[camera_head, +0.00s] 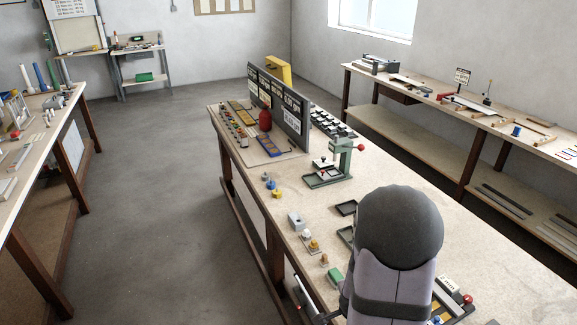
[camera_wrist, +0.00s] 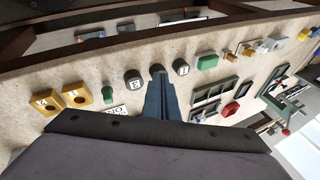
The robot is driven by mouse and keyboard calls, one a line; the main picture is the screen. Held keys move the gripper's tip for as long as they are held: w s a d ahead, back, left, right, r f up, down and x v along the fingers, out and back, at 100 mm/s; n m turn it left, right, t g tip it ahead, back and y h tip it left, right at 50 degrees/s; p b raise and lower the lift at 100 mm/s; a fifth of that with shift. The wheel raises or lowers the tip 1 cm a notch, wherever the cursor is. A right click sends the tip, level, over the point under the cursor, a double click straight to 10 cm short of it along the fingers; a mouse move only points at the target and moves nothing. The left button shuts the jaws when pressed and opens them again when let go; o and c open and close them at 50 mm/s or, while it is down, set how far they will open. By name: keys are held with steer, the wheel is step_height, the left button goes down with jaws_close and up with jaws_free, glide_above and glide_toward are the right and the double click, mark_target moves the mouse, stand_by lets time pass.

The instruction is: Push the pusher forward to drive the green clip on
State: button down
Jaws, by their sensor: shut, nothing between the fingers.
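My gripper (camera_wrist: 158,80) is shut and empty in the wrist view, its blue-grey fingers pointing at the bench between two dark blocks with white lettered faces (camera_wrist: 133,78) (camera_wrist: 181,68). I cannot tell whether it touches either. A small green piece (camera_wrist: 108,93) lies left of the left block, and a larger green block (camera_wrist: 208,62) lies right of the right one. A green block also shows in the head view (camera_head: 335,277), left of my arm. I cannot tell which green piece is the clip, nor pick out the pusher. My arm hides my fingers in the head view.
Dark trays (camera_wrist: 213,93) and a red part (camera_wrist: 231,108) lie to the right. A green press (camera_head: 330,168) stands farther along the bench, before a dark panel (camera_head: 283,107).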

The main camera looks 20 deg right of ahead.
steer(key=a+r+n+g+y+b, duration=0.1)
steer(key=a+r+n+y+b, duration=0.15)
steer(key=a+n, duration=1.05)
steer(key=s+a+r+n+g+y, duration=0.1)
steer(key=s+a+r+n+g, duration=0.2)
steer(key=s+a+n, duration=0.5)
steer(key=s+d+f+m+b, duration=0.2)
steer(key=d+f+m, duration=0.1)
steer(key=d, duration=0.6)
steer(key=s+d+f+m+b, duration=0.2)
steer(key=d+m, duration=0.3)
steer(key=d, duration=0.3)
steer(key=s+d+f+m+b, duration=0.2)
steer(key=s+d+f+m, duration=0.2)
steer(key=d, duration=0.5)
steer(key=shift+s+d+g+y+b, duration=0.25)
steer(key=shift+d+g+y+b, duration=0.05)
steer(key=shift+d+y, duration=0.05)
steer(key=s+d+r+n+h, duration=0.1)
steer(key=d+r+n, duration=0.3)
steer(key=d+n, duration=0.5)
steer(key=s+d+r+n+h, duration=0.2)
steer(key=d+r+n, duration=0.2)
steer(key=d+n, duration=0.5)
steer(key=n, duration=0.6)
steer(key=shift+s+g, duration=0.25)
steer(key=shift+g, duration=0.15)
